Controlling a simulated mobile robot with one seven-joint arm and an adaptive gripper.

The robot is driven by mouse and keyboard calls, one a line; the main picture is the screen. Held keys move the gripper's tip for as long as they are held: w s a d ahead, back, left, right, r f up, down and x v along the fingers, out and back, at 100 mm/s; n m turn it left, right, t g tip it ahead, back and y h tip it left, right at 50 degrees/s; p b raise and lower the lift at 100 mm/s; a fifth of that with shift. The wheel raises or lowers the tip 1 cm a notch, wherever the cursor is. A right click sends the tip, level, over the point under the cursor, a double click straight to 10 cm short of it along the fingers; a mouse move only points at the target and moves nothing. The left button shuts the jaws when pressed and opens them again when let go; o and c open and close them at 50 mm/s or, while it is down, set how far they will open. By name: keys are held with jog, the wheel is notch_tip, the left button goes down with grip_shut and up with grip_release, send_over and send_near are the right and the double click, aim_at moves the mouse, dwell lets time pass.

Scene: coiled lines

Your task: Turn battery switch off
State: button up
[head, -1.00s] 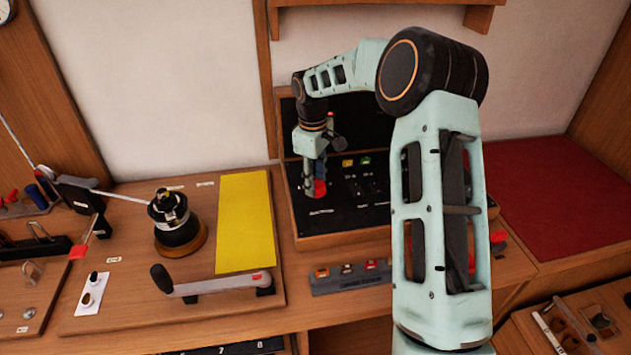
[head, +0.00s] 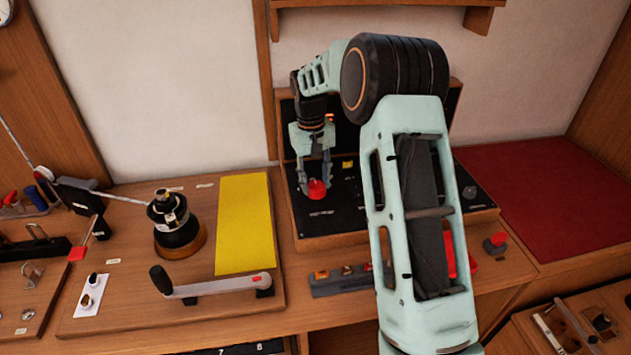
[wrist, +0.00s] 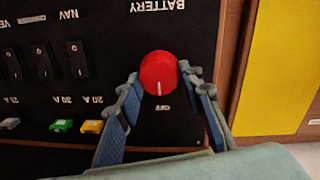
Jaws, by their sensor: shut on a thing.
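The battery switch is a round red knob (head: 316,190) on the black panel (head: 345,215) at the back centre; it also shows in the wrist view (wrist: 158,73). Its white mark points down in the wrist view, toward the "OFF" label (wrist: 163,107). The word "BATTERY" is on the opposite side of the knob. My gripper (head: 315,184) is over the panel from above, with one finger on each side of the knob, shut on it. The blue-padded fingers also show in the wrist view, around the knob's sides.
Black rocker switches (wrist: 43,62) and coloured fuses (wrist: 61,126) sit beside the knob on the panel. A yellow sheet (head: 245,225), a winch (head: 178,225) and a crank handle (head: 210,286) lie left. My forearm covers the panel's right part.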

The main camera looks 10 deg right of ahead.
aim_at(313, 185)
dwell(0.5)
jog(key=o, duration=1.2)
jog(key=shift+c, duration=0.2)
notch_tip(313, 185, up, 12)
jog(key=shift+a, duration=0.4)
